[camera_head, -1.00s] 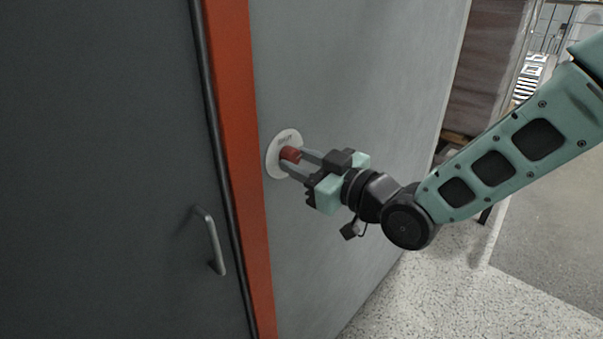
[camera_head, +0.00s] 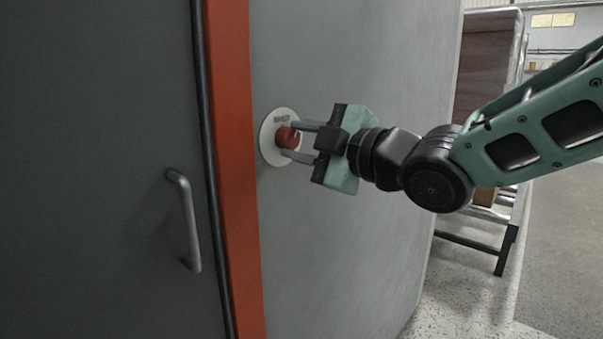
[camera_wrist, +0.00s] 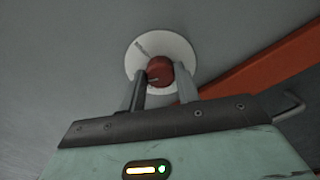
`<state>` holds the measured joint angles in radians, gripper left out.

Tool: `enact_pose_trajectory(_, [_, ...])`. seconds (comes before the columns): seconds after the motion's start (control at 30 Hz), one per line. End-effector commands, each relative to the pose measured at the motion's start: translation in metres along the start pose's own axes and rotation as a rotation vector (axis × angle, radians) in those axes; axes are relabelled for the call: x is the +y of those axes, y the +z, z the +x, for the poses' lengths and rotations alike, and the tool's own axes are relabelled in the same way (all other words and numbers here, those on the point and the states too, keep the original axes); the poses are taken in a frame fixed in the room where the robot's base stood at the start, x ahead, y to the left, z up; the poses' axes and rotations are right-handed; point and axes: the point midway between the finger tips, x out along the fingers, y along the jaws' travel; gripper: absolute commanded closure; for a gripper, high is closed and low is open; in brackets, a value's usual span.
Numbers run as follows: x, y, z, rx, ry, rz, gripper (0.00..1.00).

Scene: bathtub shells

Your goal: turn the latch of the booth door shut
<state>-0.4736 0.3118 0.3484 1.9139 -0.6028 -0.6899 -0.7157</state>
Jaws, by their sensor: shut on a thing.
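The latch is a red knob (camera_head: 287,137) on a round pale plate (camera_head: 270,150), set in the grey wall panel right of the orange door frame. The knob also shows in the wrist view (camera_wrist: 159,70), with its plate (camera_wrist: 178,47) around it. My gripper (camera_head: 290,140) is shut on the red knob, one finger on each side of it. In the wrist view its fingers (camera_wrist: 160,78) reach up to the knob's sides. The dark booth door (camera_head: 100,170) stands at the left with a vertical grey handle (camera_head: 187,220). It looks closed against the frame.
The orange frame (camera_head: 235,170) runs between the door and the grey panel (camera_head: 340,230). A rack with a brown load (camera_head: 485,65) stands behind at the right. Speckled floor (camera_head: 465,300) is open at the lower right.

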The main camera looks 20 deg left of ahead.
Motion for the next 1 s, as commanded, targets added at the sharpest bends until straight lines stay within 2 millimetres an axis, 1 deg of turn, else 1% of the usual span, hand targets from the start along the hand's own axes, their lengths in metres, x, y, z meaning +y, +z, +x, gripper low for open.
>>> enact_pose_trajectory(0.03, [-0.0068, 0.0025, -0.0001, 0.002, 0.002, -0.047, 0.91])
enact_pose_trajectory(0.3, [-0.0047, 0.0019, -0.0001, 0.002, 0.001, -0.272, 0.91])
enact_pose_trajectory(0.5, [-0.0028, 0.0009, -0.0001, 0.001, 0.001, -0.392, 0.91])
enact_pose_trajectory(0.73, [-0.0013, 0.0001, 0.0002, 0.001, -0.001, -0.47, 0.91])
enact_pose_trajectory(1.0, [-0.0004, -0.0005, 0.0003, 0.002, -0.002, -0.495, 0.91])
